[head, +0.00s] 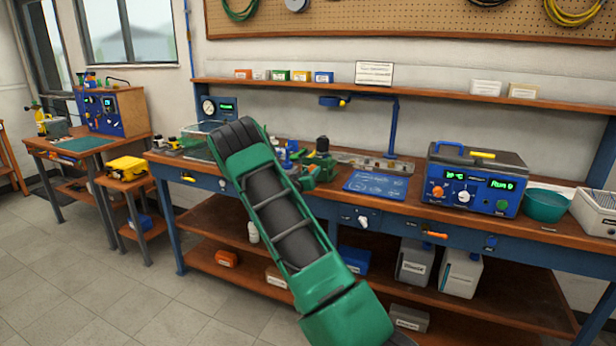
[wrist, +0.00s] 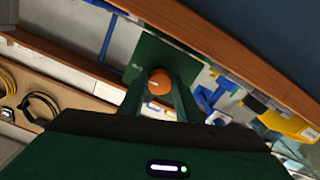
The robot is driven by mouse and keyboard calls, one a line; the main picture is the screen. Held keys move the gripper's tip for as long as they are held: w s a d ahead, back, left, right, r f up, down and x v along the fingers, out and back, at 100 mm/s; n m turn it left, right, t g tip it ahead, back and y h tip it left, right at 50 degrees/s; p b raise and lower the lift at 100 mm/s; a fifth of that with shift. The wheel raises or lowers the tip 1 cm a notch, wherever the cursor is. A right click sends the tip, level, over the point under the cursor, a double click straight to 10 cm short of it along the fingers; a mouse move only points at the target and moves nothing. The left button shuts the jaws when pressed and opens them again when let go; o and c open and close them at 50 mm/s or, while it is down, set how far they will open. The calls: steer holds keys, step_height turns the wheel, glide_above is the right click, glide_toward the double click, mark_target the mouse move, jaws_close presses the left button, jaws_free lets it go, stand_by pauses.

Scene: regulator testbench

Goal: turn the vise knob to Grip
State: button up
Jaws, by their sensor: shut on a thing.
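In the wrist view, an orange round knob (wrist: 159,83) with a small pale mark sits in front of a dark green plate (wrist: 165,52), probably the vise. My gripper (wrist: 162,90) has its two dark green fingers on either side of the knob and is shut on it. The mark's setting and any Grip label are too small to read. In the head view, my green arm crosses the bench and hides the knob and the fingers. A green device (head: 321,160) shows on the bench just right of my arm; I cannot tell whether it is the vise.
The workbench (head: 420,202) carries a blue mat (head: 376,183), a blue regulator unit (head: 473,182) and a teal bowl (head: 545,205) to the right. A blue lamp-like arm (head: 395,125) stands behind. A shelf (head: 430,92) runs above. Floor (head: 90,270) is clear at left.

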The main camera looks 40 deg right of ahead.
steer(key=shift+s+d+f+m, duration=0.15)
steer(key=shift+s+f+m, duration=0.1)
steer(key=shift+m, duration=0.45)
steer(key=o, duration=1.1)
steer(key=shift+c, duration=0.2)
steer(key=shift+w+r, duration=0.1)
steer(key=shift+w, duration=0.05)
steer(key=v, duration=1.1)
steer(key=shift+w, duration=0.15)
